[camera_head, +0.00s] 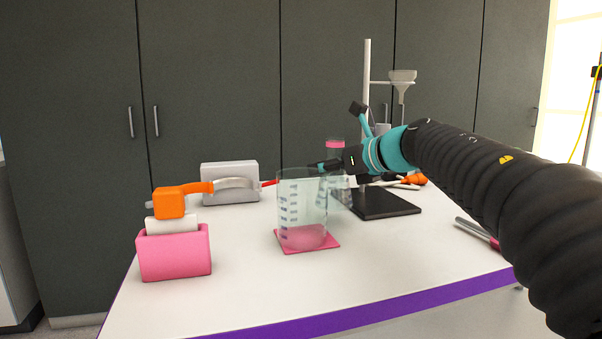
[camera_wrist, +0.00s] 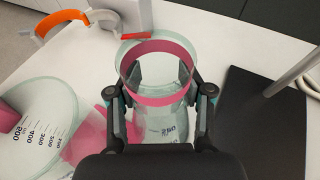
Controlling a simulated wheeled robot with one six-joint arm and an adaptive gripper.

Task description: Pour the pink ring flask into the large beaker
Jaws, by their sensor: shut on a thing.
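The pink ring flask (camera_head: 336,144) is clear glass with a pink band near its rim, and stands about upright. My gripper (camera_head: 328,166) is shut around it. In the wrist view the flask (camera_wrist: 157,88) sits between both fingers of my gripper (camera_wrist: 158,108), its open mouth facing up and a 250 mark showing. I cannot tell whether its base touches anything. The large beaker (camera_head: 302,200) stands upright on a pink mat (camera_head: 328,243), left of the flask and apart from it in the wrist view (camera_wrist: 38,120). Pink shows at its bottom; liquid or mat is unclear.
A black plate (camera_head: 385,204) with a stand rod (camera_head: 366,100) and funnel (camera_head: 402,78) is on the right. A grey box (camera_head: 230,183) and orange-handled tool (camera_head: 198,187) lie behind left. A pink block (camera_head: 174,253) sits front left. The front table (camera_head: 250,295) is clear.

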